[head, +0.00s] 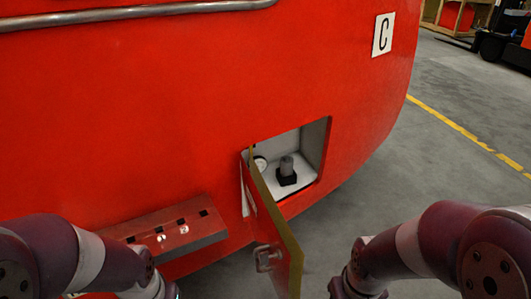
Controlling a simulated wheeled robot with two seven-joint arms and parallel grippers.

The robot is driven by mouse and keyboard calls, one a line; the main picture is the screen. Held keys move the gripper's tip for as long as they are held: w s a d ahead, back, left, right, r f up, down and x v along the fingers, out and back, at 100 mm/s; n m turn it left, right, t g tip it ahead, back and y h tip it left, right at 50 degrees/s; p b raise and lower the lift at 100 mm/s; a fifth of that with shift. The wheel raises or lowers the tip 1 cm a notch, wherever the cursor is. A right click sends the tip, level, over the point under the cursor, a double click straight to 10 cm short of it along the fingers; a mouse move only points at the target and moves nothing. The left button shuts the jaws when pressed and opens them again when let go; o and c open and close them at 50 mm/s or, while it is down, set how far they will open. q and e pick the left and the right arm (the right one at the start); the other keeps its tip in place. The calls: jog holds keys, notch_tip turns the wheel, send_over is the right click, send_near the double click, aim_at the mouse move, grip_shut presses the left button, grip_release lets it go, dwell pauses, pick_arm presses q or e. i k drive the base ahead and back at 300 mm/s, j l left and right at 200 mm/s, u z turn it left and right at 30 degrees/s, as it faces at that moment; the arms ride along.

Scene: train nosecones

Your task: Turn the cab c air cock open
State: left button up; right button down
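A round white gauge-like disc (260,163) is partly hidden behind the door edge. My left arm comes in at the lower left and my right arm at the lower right. Both grippers are below the picture or too cut off to see.
A red step (170,232) with small square holes juts out left of the door. The door has a metal latch (267,257) and stands between my arms. A grey handrail (130,13) runs along the top. Open grey floor (440,170) with a yellow line lies right.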

aim_at(250, 148)
jog(key=l+z, duration=0.3)
jog(key=i+l+z, duration=0.3)
jog(key=l+z, duration=0.3)
jog(key=i+l+z, duration=0.3)
jog(key=i+l+u, duration=0.1)
jog(key=i+u, duration=0.15)
jog(key=u, duration=0.25)
jog(key=i+l+u, duration=0.15)
jog(key=i+u, duration=0.15)
jog(key=u, duration=0.2)
jog(key=i+u, duration=0.25)
jog(key=i, duration=0.25)
